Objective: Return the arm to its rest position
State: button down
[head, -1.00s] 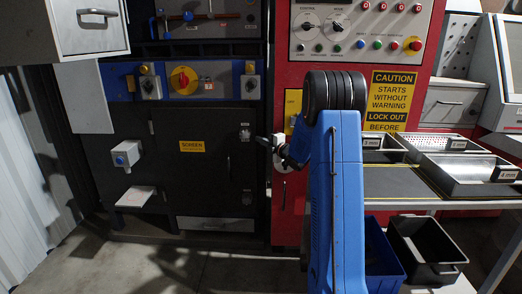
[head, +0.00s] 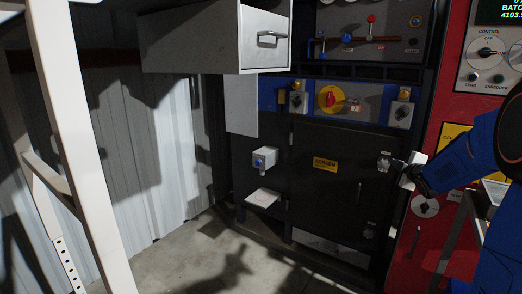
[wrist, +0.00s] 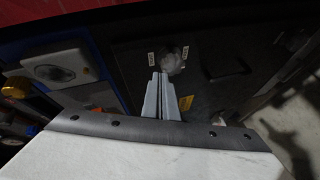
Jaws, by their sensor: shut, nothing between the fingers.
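My arm (head: 468,158) enters the head view from the right edge, blue and partly cut off. My gripper (head: 394,162) is at its left end, in front of the right side of the dark cabinet door (head: 325,197). In the wrist view my gripper (wrist: 161,96) shows two grey fingers side by side, shut and empty. A pale round fitting (wrist: 173,61) with small labels beside it lies just past the fingertips; I cannot tell whether they touch it.
A grey drawer cabinet (head: 205,42) juts out at the upper left. A white frame post (head: 85,135) stands in the left foreground. A red control panel (head: 462,92) is at the right, close to the arm. Bare concrete floor (head: 185,262) lies in front of the door.

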jog(key=s+a+m+g+h, duration=0.15)
jog(key=s+a+m, duration=0.35)
jog(key=s, duration=0.6)
jog(key=s+a+m+g, duration=0.3)
jog(key=s+a, duration=0.3)
jog(key=s, duration=0.4)
jog(key=s+a+f+m+g+y, duration=0.1)
jog(key=s+a+f+m+g, duration=0.1)
jog(key=s, duration=0.8)
jog(key=s+a+f+m+g+y, duration=0.1)
jog(key=s+a+f+g, duration=0.1)
jog(key=s+a+f, duration=0.2)
jog(key=s+a+f+m+g+y, duration=0.1)
jog(key=s+a, duration=0.6)
jog(key=s, duration=0.9)
jog(key=shift+s+a+f+m+g, duration=0.25)
jog(key=shift+f+m+g, duration=0.4)
jog(key=shift+f+m, duration=0.25)
jog(key=c, duration=2.5)
grip_release()
